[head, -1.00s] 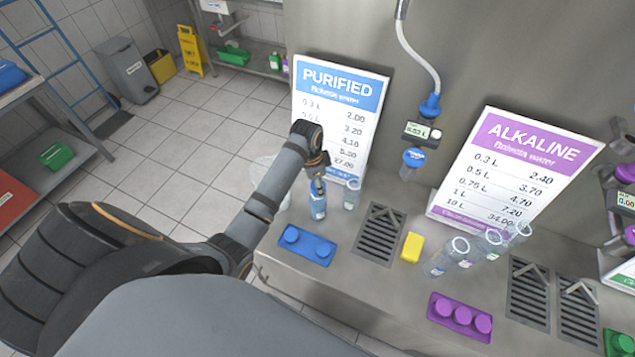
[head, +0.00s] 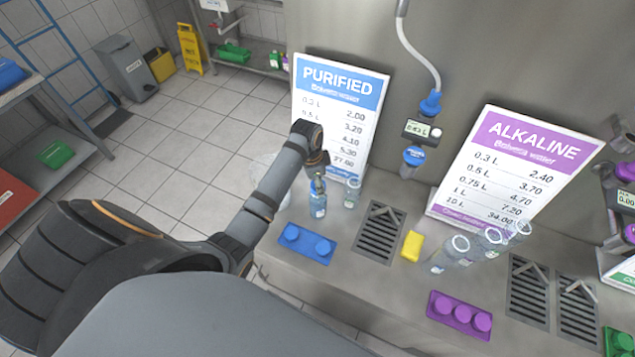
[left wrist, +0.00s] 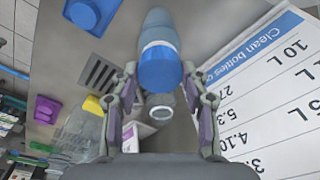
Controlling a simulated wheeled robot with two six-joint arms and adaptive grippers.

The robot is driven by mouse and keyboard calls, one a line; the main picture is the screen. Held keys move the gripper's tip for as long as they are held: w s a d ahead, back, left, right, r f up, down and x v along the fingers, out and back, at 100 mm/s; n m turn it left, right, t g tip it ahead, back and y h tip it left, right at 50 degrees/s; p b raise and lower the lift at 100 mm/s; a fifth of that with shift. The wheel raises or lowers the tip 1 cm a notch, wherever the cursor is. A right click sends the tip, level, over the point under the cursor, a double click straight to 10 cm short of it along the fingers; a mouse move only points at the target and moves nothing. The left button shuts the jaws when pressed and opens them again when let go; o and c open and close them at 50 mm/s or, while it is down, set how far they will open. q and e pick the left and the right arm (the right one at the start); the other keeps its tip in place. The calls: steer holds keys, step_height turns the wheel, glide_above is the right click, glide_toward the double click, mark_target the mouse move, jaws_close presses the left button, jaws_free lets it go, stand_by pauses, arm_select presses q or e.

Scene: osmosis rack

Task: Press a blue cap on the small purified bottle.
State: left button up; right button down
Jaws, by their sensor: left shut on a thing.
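The small bottle (head: 318,206), clear and bluish, stands upright on the counter before the PURIFIED sign. My left gripper (head: 317,174) is at its top and hides part of it. In the left wrist view a blue cap (left wrist: 160,70) is between the fingers of my left gripper (left wrist: 160,78), which is shut on it. The bottle's body (left wrist: 158,22) shows beyond the cap, in line with it; I cannot tell how firmly the cap is seated. A blue tray (head: 307,256) holds two blue caps (head: 291,233). My right gripper is not in view.
Another clear bottle (head: 352,192) stands just right of the small bottle. The PURIFIED sign (head: 338,115) is close behind. A drain grate (head: 380,235), yellow block (head: 412,245), purple cap tray (head: 458,325) and several clear bottles (head: 490,240) are farther right.

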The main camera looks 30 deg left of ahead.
arm_select(q)
steer(key=shift+f, duration=0.4)
steer(key=shift+s+f, duration=0.15)
steer(key=shift+s, duration=0.05)
stand_by(0.5)
stand_by(0.4)
steer(key=o, duration=1.8)
steer(key=shift+w, duration=0.2)
steer(key=shift+c, duration=0.2)
steer(key=shift+r, duration=0.2)
steer(key=shift+r, duration=2.95)
